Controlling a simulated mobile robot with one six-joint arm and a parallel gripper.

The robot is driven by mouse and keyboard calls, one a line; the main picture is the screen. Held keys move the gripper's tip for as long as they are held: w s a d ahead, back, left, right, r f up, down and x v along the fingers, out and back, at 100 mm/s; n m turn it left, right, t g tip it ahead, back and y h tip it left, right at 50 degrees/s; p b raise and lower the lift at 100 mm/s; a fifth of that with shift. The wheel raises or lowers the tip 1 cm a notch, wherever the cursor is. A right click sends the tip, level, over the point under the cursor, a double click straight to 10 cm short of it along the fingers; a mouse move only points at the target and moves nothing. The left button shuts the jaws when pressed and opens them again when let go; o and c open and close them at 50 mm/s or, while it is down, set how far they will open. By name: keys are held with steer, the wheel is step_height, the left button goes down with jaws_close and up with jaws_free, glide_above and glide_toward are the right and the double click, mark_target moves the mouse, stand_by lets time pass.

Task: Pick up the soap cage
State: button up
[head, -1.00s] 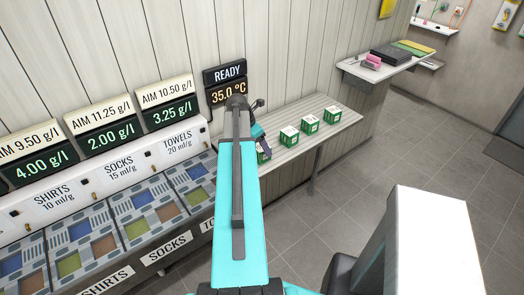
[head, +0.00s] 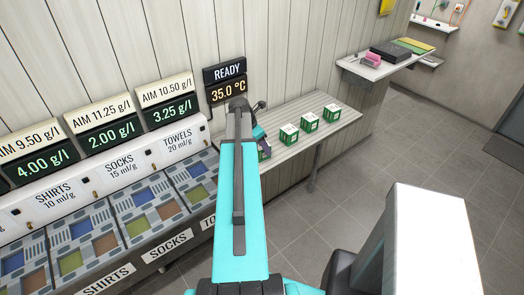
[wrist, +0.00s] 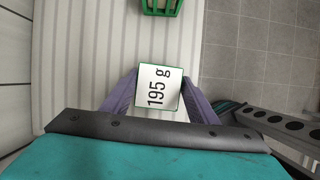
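A soap cage (wrist: 157,92) with a green frame and a white top marked "195 g" sits between my gripper's two purple fingers in the wrist view. My gripper (wrist: 159,80) has one finger along each side of it; whether they press on it or leave a small gap I cannot tell. In the head view my gripper (head: 259,134) is over the near end of the wooden bench (head: 320,140), and this cage (head: 265,154) is mostly hidden behind the arm. It appears to stand on the bench.
Three more green-and-white cages (head: 289,134) stand in a row farther along the bench; one cage (wrist: 162,6) shows at the top of the wrist view. The dosing counter (head: 150,215) is at left, the panelled wall behind. A shelf (head: 385,66) with flat items is beyond.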

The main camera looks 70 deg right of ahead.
steer(key=c, duration=0.8)
steer(key=shift+o, duration=0.2)
steer(key=shift+r, duration=0.25)
steer(key=shift+r+b, duration=1)
steer(key=shift+r, duration=0.4)
steer(key=s+a+r+b, duration=0.1)
steer(key=s+a+b, duration=0.4)
steer(key=a, duration=0.6)
steer(key=shift+s, duration=1)
steer(key=shift+b, duration=0.8)
steer(key=b, duration=0.6)
steer(key=shift+s+a, duration=0.2)
steer(key=shift+s, duration=0.05)
steer(key=b, duration=0.3)
steer(key=a+b, duration=0.1)
steer(key=b, duration=0.2)
steer(key=shift+s+a+r+b, duration=0.15)
steer(key=shift+s+b, duration=0.15)
steer(key=shift+b, duration=0.05)
steer(key=shift+s+a+r+b, duration=0.2)
steer(key=shift+a+b, duration=0.2)
steer(key=shift+b, duration=0.8)
